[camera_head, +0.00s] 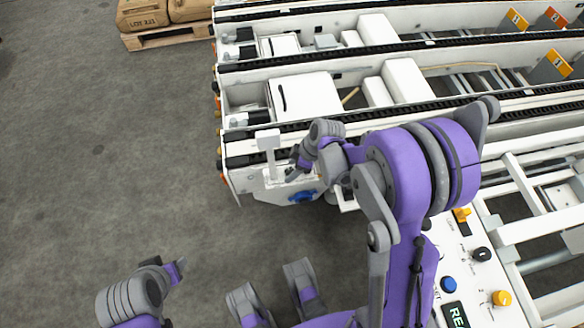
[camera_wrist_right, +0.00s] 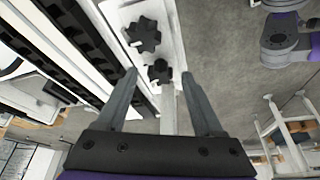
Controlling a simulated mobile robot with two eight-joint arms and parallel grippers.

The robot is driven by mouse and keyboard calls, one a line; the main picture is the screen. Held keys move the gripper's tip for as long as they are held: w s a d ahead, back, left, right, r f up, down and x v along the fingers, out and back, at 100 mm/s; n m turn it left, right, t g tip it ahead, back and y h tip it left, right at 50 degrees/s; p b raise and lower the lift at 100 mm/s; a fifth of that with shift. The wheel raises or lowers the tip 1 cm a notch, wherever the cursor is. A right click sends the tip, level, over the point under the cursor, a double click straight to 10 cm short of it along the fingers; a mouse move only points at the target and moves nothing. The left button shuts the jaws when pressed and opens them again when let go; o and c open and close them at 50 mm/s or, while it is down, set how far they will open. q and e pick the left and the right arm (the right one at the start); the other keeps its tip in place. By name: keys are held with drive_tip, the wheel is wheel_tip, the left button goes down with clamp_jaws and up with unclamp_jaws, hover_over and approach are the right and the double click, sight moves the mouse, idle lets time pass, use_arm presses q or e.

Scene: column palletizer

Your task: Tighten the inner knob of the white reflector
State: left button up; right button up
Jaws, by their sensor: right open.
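The white reflector (camera_head: 268,140) stands on a white bracket at the near left end of the conveyor machine. In the right wrist view, two black star-shaped knobs sit on the white bracket. One knob (camera_wrist_right: 142,35) is farther up the picture, and the other knob (camera_wrist_right: 159,72) shows between my fingertips. I cannot tell which is the inner one. My right gripper (camera_head: 297,167) is open and empty beside the reflector, its fingers to either side of the lower knob; contact does not show. My left arm shows at the lower left, but its gripper (camera_head: 176,268) is unclear.
A blue knob (camera_head: 302,197) is on the machine's end just below my right gripper. White rails with black chains (camera_head: 400,47) run to the right. A control panel (camera_head: 478,285) with coloured buttons is at the lower right. The grey floor (camera_head: 110,150) at left is clear.

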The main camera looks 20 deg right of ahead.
clamp_jaws()
idle(0.3)
drive_tip(key=shift+s+a+m+t+h+b, duration=0.1)
drive_tip(key=shift+m+t+h+b, duration=0.25)
drive_tip(key=shift+m, duration=1.25)
unclamp_jaws()
